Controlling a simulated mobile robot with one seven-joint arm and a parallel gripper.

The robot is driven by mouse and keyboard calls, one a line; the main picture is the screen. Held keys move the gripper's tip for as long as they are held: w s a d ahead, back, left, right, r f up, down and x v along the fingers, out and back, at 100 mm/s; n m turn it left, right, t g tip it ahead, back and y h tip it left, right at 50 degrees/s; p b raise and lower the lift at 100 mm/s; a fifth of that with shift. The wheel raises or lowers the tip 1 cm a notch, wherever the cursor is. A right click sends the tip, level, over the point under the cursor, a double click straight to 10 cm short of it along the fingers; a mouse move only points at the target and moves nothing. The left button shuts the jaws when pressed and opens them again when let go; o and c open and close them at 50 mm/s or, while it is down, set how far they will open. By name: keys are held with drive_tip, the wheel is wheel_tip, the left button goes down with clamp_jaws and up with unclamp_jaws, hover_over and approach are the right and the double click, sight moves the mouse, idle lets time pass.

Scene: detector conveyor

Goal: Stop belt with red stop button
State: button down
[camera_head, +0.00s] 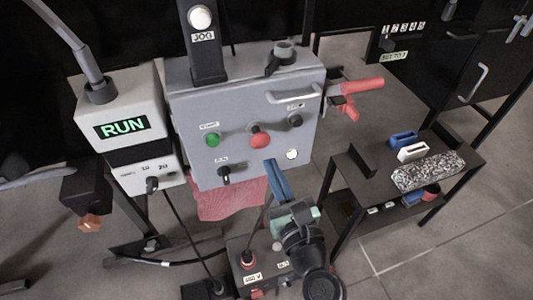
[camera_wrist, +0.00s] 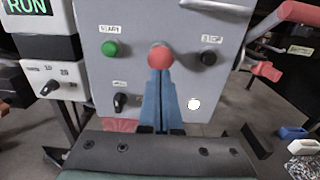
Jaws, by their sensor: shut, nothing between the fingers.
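The red button (camera_head: 259,138) is a round knob in the middle of the grey control panel (camera_head: 190,165). It also shows in the wrist view (camera_wrist: 160,56). My gripper (camera_head: 270,162) has blue fingers pressed together and empty. In the head view the fingertips appear just below and right of the red button, with a small gap in the picture. In the wrist view the tips (camera_wrist: 160,72) line up right under the button; whether they touch cannot be told. The display (camera_head: 122,127) at the left reads RUN in green.
A green button (camera_head: 212,140) is left of the red one, a black button (camera_head: 295,121) right, and a dark switch (camera_head: 224,174) below left. A handle (camera_head: 295,94) and a red lever (camera_head: 358,88) stick out. A low shelf table (camera_head: 455,179) stands at right.

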sight(262, 144)
drive_tip(key=shift+x, duration=2.15)
